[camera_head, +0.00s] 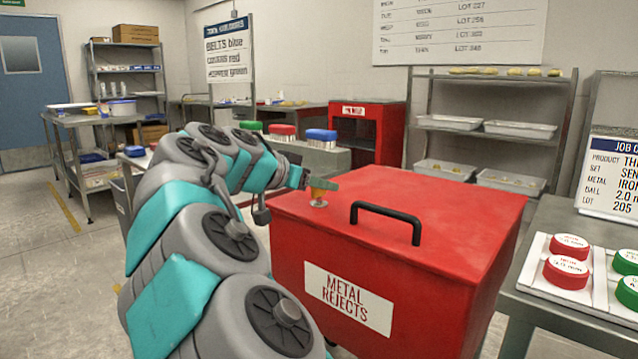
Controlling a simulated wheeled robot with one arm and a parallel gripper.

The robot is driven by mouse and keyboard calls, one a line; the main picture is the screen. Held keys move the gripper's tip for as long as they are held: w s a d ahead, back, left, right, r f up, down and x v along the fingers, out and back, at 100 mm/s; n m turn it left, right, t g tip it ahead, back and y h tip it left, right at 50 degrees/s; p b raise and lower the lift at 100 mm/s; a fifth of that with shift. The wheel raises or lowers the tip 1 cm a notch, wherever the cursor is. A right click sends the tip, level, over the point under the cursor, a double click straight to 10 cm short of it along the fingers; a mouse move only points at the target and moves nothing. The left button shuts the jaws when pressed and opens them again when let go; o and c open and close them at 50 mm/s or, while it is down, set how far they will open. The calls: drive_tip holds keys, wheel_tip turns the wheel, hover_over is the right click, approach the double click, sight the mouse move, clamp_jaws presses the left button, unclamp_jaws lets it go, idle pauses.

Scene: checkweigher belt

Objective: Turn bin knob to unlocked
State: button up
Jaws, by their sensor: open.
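The red metal rejects bin (440,290) stands in front of me, with a white label on its front and a black bar handle (385,218) on its closed lid. A small yellow-orange knob (319,196) stands on a pale base at the lid's far left corner. My gripper (317,183) is open at the top of the knob, its fingers pointing right. I cannot tell whether they touch the knob. The upper part of the knob is partly hidden by the gripper. The knob's lock marking is too small to read.
My arm fills the left foreground. On the right, a bench holds a white tray (545,268) with red and green round pieces and a job card (612,175). A red cabinet (368,135) and a metal shelf (487,125) stand behind the bin.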

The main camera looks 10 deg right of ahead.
clamp_jaws()
idle(0.4)
drive_tip(key=shift+s+f+b, duration=0.1)
drive_tip(key=shift+b, duration=0.2)
drive_tip(key=shift+f+n+t+y+b, duration=0.1)
drive_tip(key=shift+n+t+y+b, duration=0.75)
drive_tip(key=shift+n, duration=0.15)
drive_tip(key=n+t+y+b, duration=0.1)
drive_tip(key=n+y, duration=0.1)
drive_tip(key=shift+n+t, duration=0.3)
drive_tip(key=shift+t, duration=0.05)
drive_tip(key=n+y, duration=0.1)
drive_tip(key=n+t+y+p, duration=0.1)
drive_tip(key=n+y, duration=0.2)
drive_tip(key=y, duration=0.1)
drive_tip(key=shift+a+r+t, duration=0.1)
drive_tip(key=shift+r+t, duration=0.15)
drive_tip(key=shift+t, duration=0.15)
drive_tip(key=shift+n+y+p, duration=1.25)
drive_tip(key=shift+n+y, duration=0.95)
drive_tip(key=shift+y, duration=0.25)
drive_tip(key=shift+n+y, duration=0.3)
